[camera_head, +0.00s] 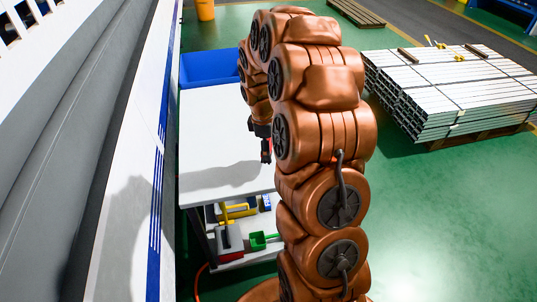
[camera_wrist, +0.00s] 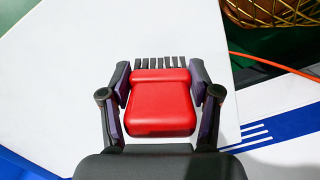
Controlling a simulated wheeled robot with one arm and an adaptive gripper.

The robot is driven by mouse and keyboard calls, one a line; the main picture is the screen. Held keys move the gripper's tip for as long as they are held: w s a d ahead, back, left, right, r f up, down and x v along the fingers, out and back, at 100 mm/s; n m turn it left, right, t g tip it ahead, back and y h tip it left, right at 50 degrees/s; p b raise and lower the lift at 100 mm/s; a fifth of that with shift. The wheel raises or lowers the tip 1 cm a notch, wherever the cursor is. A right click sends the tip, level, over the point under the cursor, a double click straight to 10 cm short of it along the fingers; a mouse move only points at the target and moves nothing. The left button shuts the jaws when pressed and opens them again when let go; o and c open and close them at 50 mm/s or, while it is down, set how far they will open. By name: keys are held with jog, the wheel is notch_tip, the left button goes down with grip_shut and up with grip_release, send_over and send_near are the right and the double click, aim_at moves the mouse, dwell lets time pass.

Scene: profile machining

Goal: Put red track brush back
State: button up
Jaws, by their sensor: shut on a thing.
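In the wrist view a red track brush (camera_wrist: 161,103) with a row of dark bristles or teeth at its far end sits between the two fingers of my gripper (camera_wrist: 160,100). The fingers press on its left and right sides. Below it lies the bare white tabletop (camera_wrist: 70,70). In the head view my gripper (camera_head: 266,152) points down above the white table (camera_head: 215,125), and my arm hides part of the table. The brush cannot be made out clearly in the head view. The gap between brush and tabletop cannot be told.
A blue bin (camera_head: 208,69) stands at the table's far end. A shelf below holds a red-based item (camera_head: 229,240), a yellow-handled tool (camera_head: 237,211) and a green scoop (camera_head: 260,240). A white machine wall (camera_head: 135,150) runs along the left. Stacked metal profiles (camera_head: 450,90) lie at right.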

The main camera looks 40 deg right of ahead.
jog(key=shift+w+d, duration=0.2)
jog(key=shift+w, duration=0.15)
jog(key=shift+f+p, duration=0.3)
jog(key=shift+f, duration=1.5)
jog(key=shift+f, duration=0.1)
jog(key=o, duration=1.1)
